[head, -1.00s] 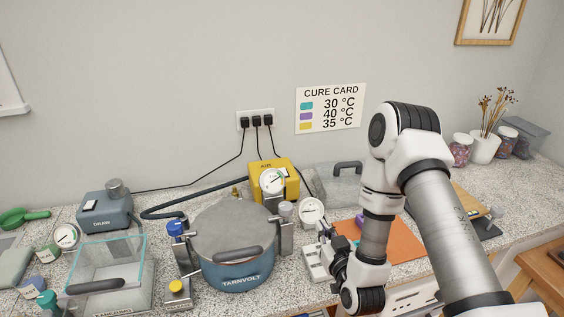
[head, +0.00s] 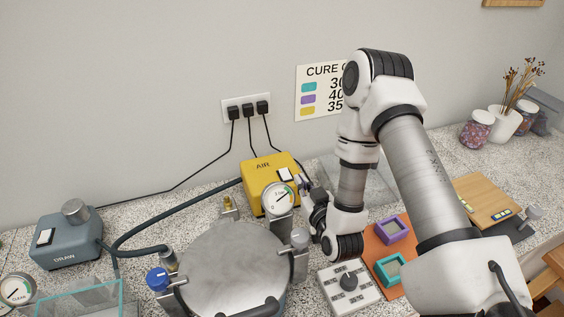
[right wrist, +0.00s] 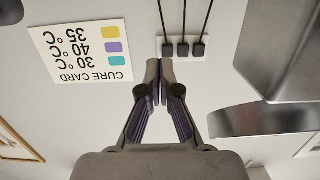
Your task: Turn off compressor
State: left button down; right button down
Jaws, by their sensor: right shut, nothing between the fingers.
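The compressor is the yellow box marked AIR (head: 268,180), on the speckled counter by the wall in the head view. A white rocker switch (head: 285,174) shows on its top right part; I cannot tell its position. A round pressure gauge (head: 277,199) stands in front of the box and hides part of it. My right gripper (head: 302,183) is just right of the switch, close to the box; I cannot tell whether it touches. In the right wrist view its fingertips (right wrist: 160,68) are together and empty. My left gripper is not in view.
A round lidded pot (head: 235,270) stands in front of the compressor.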

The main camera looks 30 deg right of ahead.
jog(key=p, duration=0.4)
send_over(287, 177)
jog(key=shift+f, duration=0.2)
notch_tip(287, 177, down, 3)
jog(key=shift+d+f+p, duration=0.1)
jog(key=shift+f+p, duration=0.1)
jog(key=shift+p, duration=0.4)
jog(key=shift+f, duration=0.55)
